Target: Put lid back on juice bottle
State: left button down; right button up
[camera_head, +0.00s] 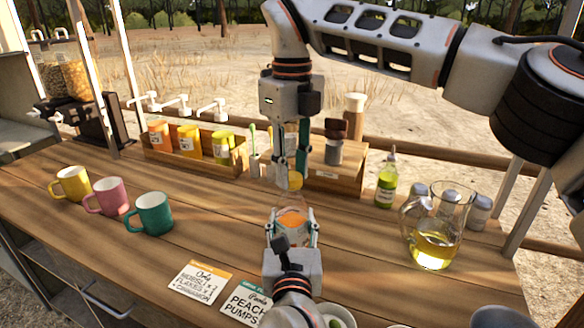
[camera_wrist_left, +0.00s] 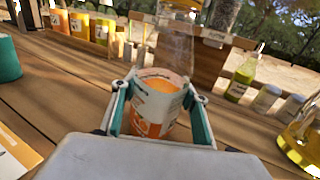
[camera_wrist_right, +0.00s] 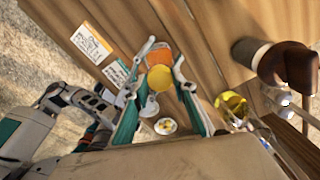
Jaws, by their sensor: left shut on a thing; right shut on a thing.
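The juice bottle (camera_head: 291,222) has a white and orange label and a clear upper part. It stands upright between the fingers of my left gripper (camera_head: 292,238), which is shut on it. The bottle also shows in the left wrist view (camera_wrist_left: 157,105). My right gripper (camera_head: 289,172) points down from above, shut on the yellow lid (camera_head: 295,181). The lid is over the bottle's top; it also shows at the top edge of the left wrist view (camera_wrist_left: 182,4) and between the right fingers in the right wrist view (camera_wrist_right: 160,78). I cannot tell whether lid and bottle touch.
A glass pitcher (camera_head: 436,232) and a green bottle (camera_head: 386,180) stand to the right. A wooden crate (camera_head: 335,180) is behind. Yellow, pink and teal mugs (camera_head: 154,214) stand left. Two cards (camera_head: 200,282) lie in front. The counter between mugs and bottle is clear.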

jog(key=shift+m, duration=0.8)
jog(key=o, duration=1.3)
jog(key=shift+r, duration=3.75)
pick_arm(q)
jog(key=c, duration=1)
grip_release()
jog(key=shift+c, duration=0.2)
jog(key=s, duration=1.2)
